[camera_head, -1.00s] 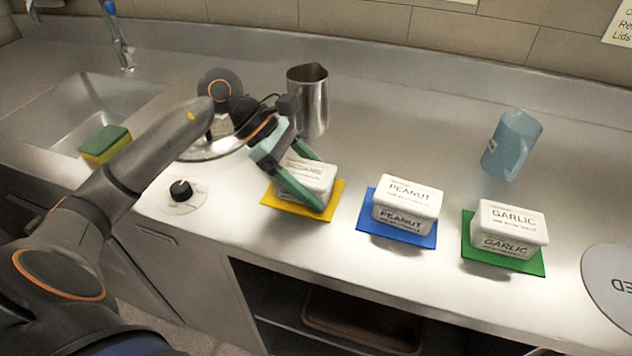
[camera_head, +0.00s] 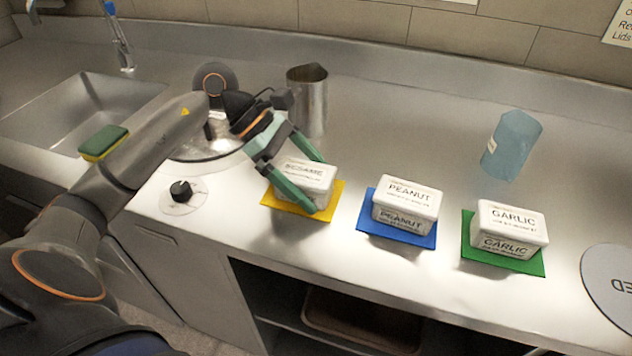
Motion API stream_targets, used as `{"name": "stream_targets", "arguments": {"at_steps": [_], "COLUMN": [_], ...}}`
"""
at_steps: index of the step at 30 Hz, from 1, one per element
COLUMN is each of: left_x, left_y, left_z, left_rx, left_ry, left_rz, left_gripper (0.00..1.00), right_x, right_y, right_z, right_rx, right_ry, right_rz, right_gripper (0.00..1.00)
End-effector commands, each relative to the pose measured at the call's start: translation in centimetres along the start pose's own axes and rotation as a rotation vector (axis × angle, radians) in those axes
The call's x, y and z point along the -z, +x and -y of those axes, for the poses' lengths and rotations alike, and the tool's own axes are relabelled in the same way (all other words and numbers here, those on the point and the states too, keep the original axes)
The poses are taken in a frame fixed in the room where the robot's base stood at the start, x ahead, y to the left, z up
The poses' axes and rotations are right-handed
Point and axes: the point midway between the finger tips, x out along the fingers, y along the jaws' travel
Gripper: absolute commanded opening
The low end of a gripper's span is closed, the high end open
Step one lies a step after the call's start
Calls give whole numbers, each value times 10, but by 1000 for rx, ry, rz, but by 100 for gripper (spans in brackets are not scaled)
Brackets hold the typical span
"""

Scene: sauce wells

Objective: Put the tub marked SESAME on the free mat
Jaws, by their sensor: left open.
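The white SESAME tub (camera_head: 306,173) sits upright on the yellow mat (camera_head: 326,213). My left gripper (camera_head: 317,186) is open, with its green fingers reaching on either side of this tub from the left. I cannot tell whether a finger touches it. The white PEANUT tub (camera_head: 407,200) stands on the blue mat (camera_head: 366,221). The white GARLIC tub (camera_head: 508,228) stands on the green mat (camera_head: 468,246). No empty mat shows. My right gripper is not in view.
A steel pitcher (camera_head: 308,100) stands close behind the left gripper, and a blue translucent jug (camera_head: 512,146) stands behind the GARLIC tub. A grey disc (camera_head: 612,288) lies at the right edge. A sink (camera_head: 70,115) and sponge (camera_head: 103,143) are at left. The counter behind the PEANUT tub is clear.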

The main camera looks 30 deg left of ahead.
Motion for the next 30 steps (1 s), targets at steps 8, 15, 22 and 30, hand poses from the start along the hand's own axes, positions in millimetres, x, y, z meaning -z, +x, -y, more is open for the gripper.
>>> {"name": "stream_targets", "arguments": {"at_steps": [8,15,22,30], "left_x": [1,0,0,0], "left_y": [-62,-100,-110,-110], "left_z": [-1,0,0,0], "left_rx": [-5,-2,-1,0], "left_ry": [0,1,2,2], "left_rz": [-3,-2,0,0], "left_gripper": [100,100,100,100], "right_x": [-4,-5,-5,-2], "right_y": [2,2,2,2], "right_z": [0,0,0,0], "right_rx": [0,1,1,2], "right_ry": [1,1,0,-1], "right_rz": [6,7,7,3], "right_gripper": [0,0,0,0]}}
